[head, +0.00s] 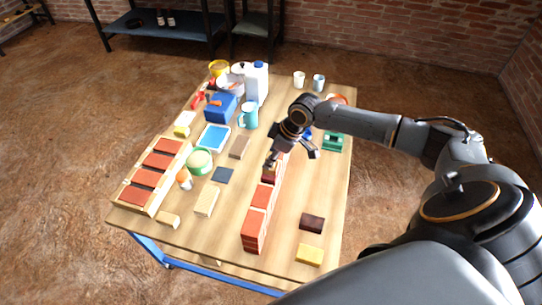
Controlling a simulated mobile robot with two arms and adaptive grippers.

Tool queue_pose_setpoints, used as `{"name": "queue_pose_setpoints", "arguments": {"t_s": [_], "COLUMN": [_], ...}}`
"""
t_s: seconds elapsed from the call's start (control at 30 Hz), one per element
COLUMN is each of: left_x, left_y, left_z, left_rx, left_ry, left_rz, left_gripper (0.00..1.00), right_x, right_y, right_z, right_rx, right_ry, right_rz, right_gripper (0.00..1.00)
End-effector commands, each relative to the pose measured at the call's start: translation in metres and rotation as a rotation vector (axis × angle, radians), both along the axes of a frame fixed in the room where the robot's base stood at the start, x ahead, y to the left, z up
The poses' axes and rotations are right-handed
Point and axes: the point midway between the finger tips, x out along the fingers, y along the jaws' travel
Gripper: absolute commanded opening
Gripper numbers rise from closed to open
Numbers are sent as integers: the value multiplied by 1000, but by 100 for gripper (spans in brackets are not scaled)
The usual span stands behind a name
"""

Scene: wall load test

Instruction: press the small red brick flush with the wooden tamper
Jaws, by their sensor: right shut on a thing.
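A low wall of red bricks (255,222) runs from the front middle of the table back to under my right gripper. My right gripper (270,162) points down over the far part of this wall and is shut on a small tan piece, which looks like the wooden tamper (270,173); the fingers hide much of it. A darker red brick (267,180) shows just below it in the wall. I cannot tell whether the tamper touches it, or whether it is the small red brick. My left gripper is not in view.
A wooden tray (156,211) of red bricks stands at the left. A dark brick (312,223) and a yellow sponge (309,254) lie right of the wall. A green tub (199,162), teal mug (249,116) and white jug (257,83) stand left and behind.

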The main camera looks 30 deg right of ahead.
Motion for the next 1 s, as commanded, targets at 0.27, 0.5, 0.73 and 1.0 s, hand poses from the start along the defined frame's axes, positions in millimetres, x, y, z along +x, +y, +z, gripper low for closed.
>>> {"name": "queue_pose_setpoints", "arguments": {"t_s": [0.27, 0.5, 0.73, 1.0], "left_x": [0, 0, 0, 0], "left_y": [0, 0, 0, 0], "left_z": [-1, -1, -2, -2], "left_rx": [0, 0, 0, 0], "left_ry": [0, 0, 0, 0], "left_rz": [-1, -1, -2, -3], "left_gripper": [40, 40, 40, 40], "right_x": [0, 0, 0, -1], "right_y": [0, 0, 0, 0], "right_z": [-2, -5, -7, -9], "right_rx": [1, 0, 0, 0], "right_ry": [-1, 0, 1, 3], "right_rz": [0, 0, 0, 1], "right_gripper": [0, 0, 0, 0]}}
